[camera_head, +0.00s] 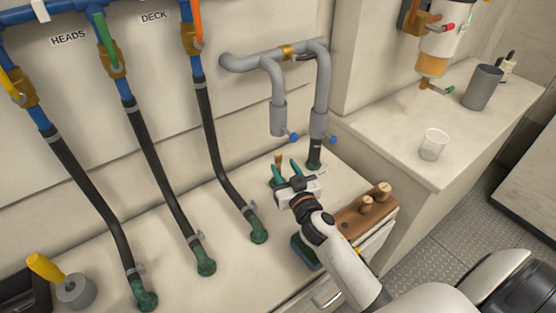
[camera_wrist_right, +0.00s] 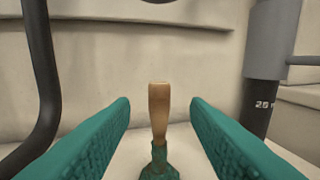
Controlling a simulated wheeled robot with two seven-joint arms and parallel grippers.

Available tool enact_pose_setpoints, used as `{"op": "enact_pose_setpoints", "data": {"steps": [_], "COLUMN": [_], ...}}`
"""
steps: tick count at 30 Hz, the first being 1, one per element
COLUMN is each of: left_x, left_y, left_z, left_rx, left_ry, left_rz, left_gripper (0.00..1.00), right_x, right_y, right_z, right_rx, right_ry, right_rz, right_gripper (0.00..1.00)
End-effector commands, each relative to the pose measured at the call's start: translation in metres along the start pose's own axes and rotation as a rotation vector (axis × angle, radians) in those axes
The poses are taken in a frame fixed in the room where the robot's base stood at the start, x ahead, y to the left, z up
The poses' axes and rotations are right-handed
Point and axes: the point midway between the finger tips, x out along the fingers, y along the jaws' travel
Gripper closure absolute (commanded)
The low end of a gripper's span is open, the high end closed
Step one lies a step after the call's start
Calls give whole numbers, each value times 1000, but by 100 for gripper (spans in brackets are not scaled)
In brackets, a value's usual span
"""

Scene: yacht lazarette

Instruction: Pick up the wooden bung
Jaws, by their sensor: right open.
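A tapered wooden bung (camera_wrist_right: 158,112) stands upright in a green fitting (camera_wrist_right: 158,165) in the right wrist view. In the head view its light-brown top (camera_head: 278,158) shows just beyond my right gripper (camera_head: 285,170). The right gripper's green fingers are apart. In the wrist view the bung appears centred between them, with clear space on both sides, and nothing is held. Two more wooden bungs (camera_head: 366,204) stand in a wooden block (camera_head: 351,219) to the right of my right wrist. My left gripper is not in view.
Black hoses (camera_head: 209,130) run down to green fittings on the left. A grey pipe (camera_head: 323,90) with a dark hose stands close behind my right gripper. A clear cup (camera_head: 433,145) and a grey cup (camera_head: 482,87) stand on the right counter.

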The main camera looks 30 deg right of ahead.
Motion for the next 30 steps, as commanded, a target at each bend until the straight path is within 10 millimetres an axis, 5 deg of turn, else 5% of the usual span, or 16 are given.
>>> {"op": "enact_pose_setpoints", "data": {"steps": [10, 19, 27, 30], "left_x": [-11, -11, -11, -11], "left_y": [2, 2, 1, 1], "left_z": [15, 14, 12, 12], "left_rx": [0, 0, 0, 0], "left_ry": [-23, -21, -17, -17], "left_rz": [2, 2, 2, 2], "left_gripper": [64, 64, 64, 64], "right_x": [45, 51, 51, 51], "right_y": [1, 1, 1, 1], "right_z": [8, 7, 7, 7], "right_rx": [0, 0, 0, 0], "right_ry": [-1, 0, 0, 0], "right_rz": [0, 0, 0, 0], "right_gripper": [58, 58, 99, 100]}}
